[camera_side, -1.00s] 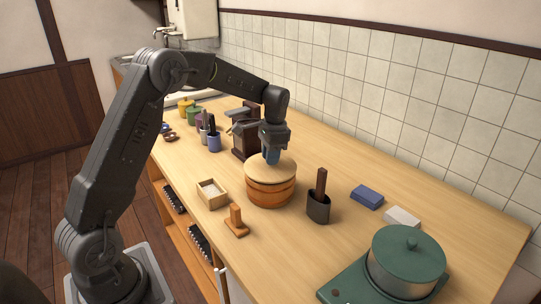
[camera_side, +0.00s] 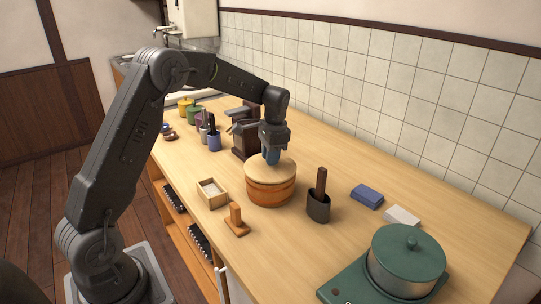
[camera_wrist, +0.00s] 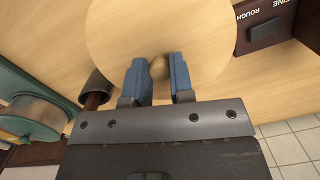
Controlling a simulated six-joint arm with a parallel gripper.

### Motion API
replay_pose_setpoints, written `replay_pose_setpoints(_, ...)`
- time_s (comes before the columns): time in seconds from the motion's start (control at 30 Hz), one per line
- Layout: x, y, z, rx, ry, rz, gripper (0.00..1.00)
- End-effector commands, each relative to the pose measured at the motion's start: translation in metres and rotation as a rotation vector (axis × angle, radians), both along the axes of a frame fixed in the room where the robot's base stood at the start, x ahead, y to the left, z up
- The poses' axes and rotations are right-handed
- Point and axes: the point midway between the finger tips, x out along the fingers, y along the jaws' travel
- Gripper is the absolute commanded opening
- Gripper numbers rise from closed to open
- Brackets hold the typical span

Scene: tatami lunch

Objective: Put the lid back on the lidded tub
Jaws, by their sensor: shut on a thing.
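The lidded tub (camera_side: 270,193) is a round wooden tub with darker bands, standing upright on the counter in the side view. Its pale wooden lid (camera_side: 258,168) lies over the tub's top and looks level; I cannot tell whether it is fully seated. The lid also fills the upper middle of the wrist view (camera_wrist: 130,30). My gripper (camera_side: 271,157) points down over the lid's middle. In the wrist view my gripper (camera_wrist: 160,75) has its blue fingers shut on the lid's small round knob (camera_wrist: 158,68). The tub's body is hidden under the lid there.
A dark holder (camera_side: 318,207) with a brown handle stands close right of the tub. A dark grinder (camera_side: 242,140) stands behind it. A small wooden box (camera_side: 211,192) and an orange-brown stand (camera_side: 236,221) are in front. A green pot (camera_side: 406,265) is at the lower right.

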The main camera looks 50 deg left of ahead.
Motion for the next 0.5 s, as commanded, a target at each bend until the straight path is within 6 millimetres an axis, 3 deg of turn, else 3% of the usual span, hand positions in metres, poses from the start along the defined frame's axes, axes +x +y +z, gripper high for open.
replay_pose_setpoints(0.43,0.0002,0.0,0.0001,0.0,-0.001,0.0,0.0)
replay_pose_setpoints(0.47,0.0002,0.0,0.0001,0.0,-0.001,0.0,0.24)
replay_pose_setpoints(0.5,0.0002,0.0,0.0001,0.0,-0.001,0.0,0.27)
